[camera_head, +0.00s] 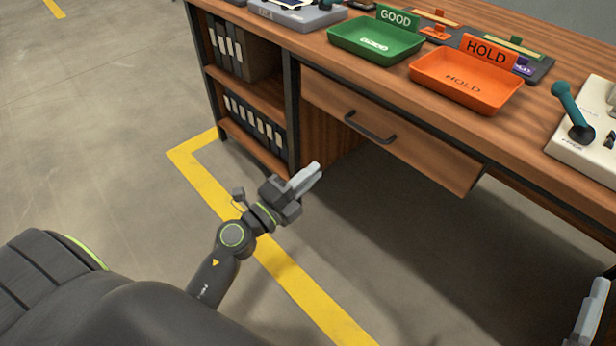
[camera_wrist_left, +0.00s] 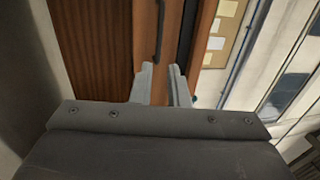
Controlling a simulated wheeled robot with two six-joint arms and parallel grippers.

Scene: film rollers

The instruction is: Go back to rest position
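My left gripper (camera_head: 312,174) hangs in front of the desk, below the level of the desktop and left of the drawer. Its grey fingers point up and to the right. In the left wrist view the two fingers (camera_wrist_left: 160,72) stand apart with a gap between them, and nothing is held. A dark drawer handle shows beyond them. Part of my right gripper (camera_head: 594,308) shows at the lower right edge, below the desktop. The rest of it is cut off, so its opening cannot be judged.
The wooden desk (camera_head: 320,58) carries a green GOOD tray (camera_head: 345,42), an orange HOLD tray (camera_head: 440,82) and a white device with a teal lever (camera_head: 566,102). Its drawer (camera_head: 420,146) has a dark handle (camera_head: 369,128). Shelves of binders (camera_head: 252,122) stand left. Open floor lies in front.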

